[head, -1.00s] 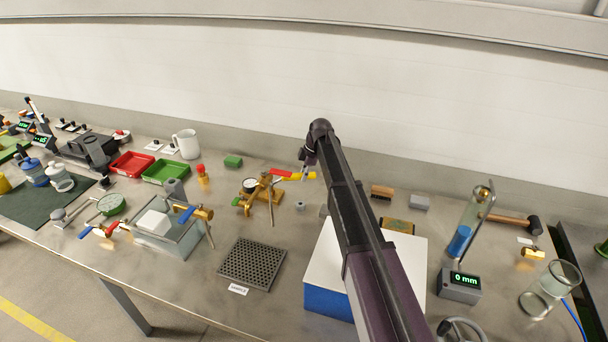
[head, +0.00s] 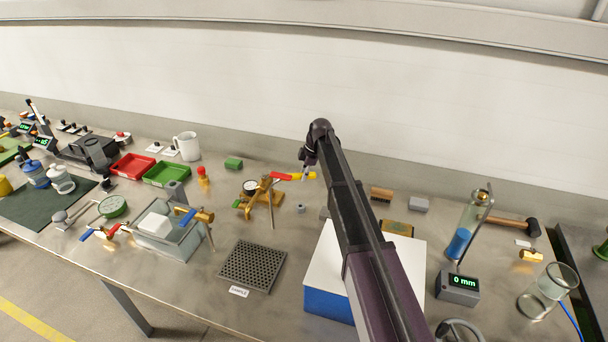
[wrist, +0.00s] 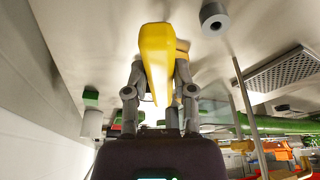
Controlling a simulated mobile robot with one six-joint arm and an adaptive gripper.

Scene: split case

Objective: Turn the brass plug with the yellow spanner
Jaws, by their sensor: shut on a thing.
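The yellow spanner (wrist: 157,50) is between the fingers of my gripper (wrist: 160,80) in the wrist view, which is shut on it. In the head view the yellow spanner (head: 310,176) shows as a short yellow piece under my gripper (head: 308,166), to the right of a red lever (head: 281,176). A brownish-gold part shows just behind the spanner in the wrist view; I cannot tell what it is. A small brass piece (head: 532,255) lies on the bench at the right, apart from my gripper. I cannot tell whether it is the brass plug.
A brass stand with a gauge (head: 250,187) and an upright rod is left of my gripper. A white-topped blue box (head: 328,300) is partly behind my arm. A dark perforated plate (head: 252,266) lies in front.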

